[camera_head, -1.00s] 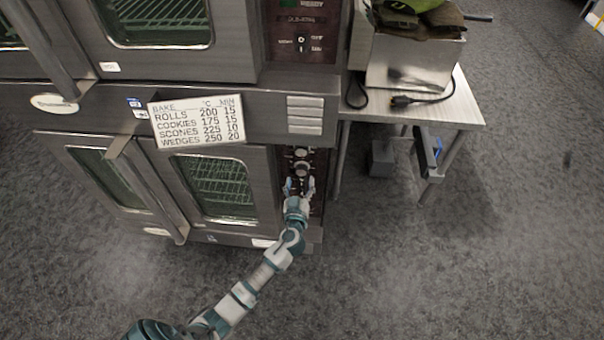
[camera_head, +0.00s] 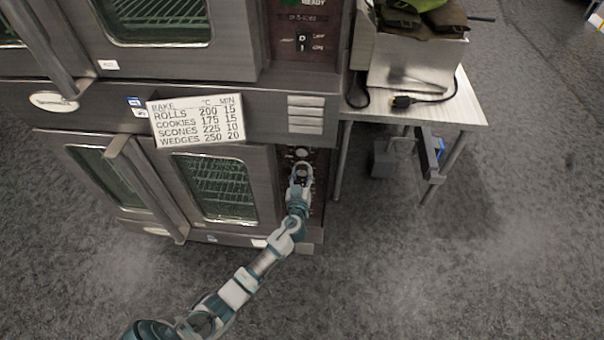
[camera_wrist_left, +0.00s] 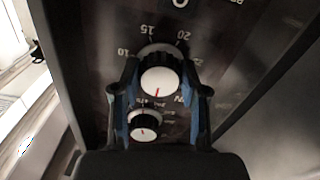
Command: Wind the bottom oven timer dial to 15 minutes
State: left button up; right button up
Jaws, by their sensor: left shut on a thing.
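The bottom oven (camera_head: 160,185) has a dark control panel with dials along its right side. In the left wrist view, a dial with a white cap (camera_wrist_left: 160,76) and a red line stands on a scale reading 10, 15, 20 and more. Its red line points down in that picture, away from the 15 at the top. My left gripper (camera_head: 300,172) is at the panel, and its blue-padded fingers (camera_wrist_left: 160,98) are shut on this dial from both sides. Part of the scale is hidden by the fingers. My right gripper is not in view.
A smaller dial (camera_wrist_left: 145,127) with a red line sits close to the gripped one. A sign (camera_head: 197,119) lists bake temperatures and minutes. A metal side table (camera_head: 450,106) stands right of the oven. The floor in front is clear.

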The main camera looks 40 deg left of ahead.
pick_arm(q)
jog(key=shift+f+m, duration=0.1)
jog(key=shift+m, duration=0.3)
